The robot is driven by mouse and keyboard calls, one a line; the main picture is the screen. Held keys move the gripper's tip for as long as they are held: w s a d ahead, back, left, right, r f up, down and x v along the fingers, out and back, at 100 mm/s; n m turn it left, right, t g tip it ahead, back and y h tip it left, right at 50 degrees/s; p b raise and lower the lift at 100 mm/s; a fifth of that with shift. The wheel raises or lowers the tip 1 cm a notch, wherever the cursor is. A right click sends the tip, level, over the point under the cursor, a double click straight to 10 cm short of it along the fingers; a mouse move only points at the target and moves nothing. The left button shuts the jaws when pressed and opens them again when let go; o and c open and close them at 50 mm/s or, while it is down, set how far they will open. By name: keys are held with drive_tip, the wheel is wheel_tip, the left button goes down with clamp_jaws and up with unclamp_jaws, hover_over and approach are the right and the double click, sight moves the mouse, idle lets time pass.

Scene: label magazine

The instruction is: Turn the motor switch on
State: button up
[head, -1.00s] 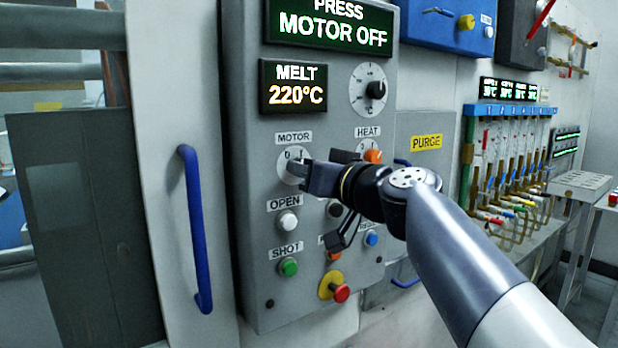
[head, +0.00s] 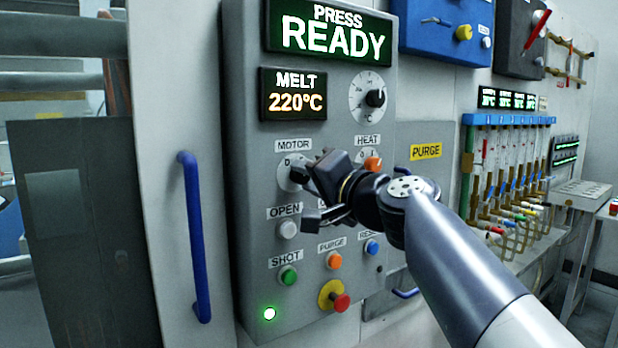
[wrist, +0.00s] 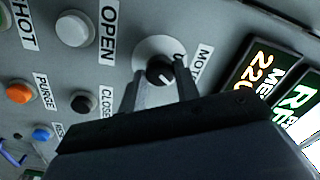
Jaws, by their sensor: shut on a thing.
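The motor switch is a dark rotary knob on a pale round plate below the MOTOR label. In the wrist view the motor switch (wrist: 160,70) sits between the two fingers of my gripper (wrist: 163,82), which is shut on it. In the head view my gripper (head: 303,176) covers the knob and part of its dial plate (head: 286,172). A small green lamp (head: 269,314) is lit at the bottom left of the panel.
Close by are the orange heat knob (head: 372,163), the white OPEN button (head: 287,229), the green SHOT button (head: 288,275) and a red mushroom button (head: 340,302) on yellow. A blue door handle (head: 195,238) stands to the left of the panel. The melt display (head: 292,91) reads 220°C.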

drive_tip(key=shift+m, duration=0.3)
idle(0.4)
drive_tip(key=o, duration=1)
drive_tip(key=b+v, duration=0.1)
drive_tip(key=v, duration=1)
drive_tip(key=shift+f, duration=0.1)
drive_tip(key=shift+w+a, duration=0.1)
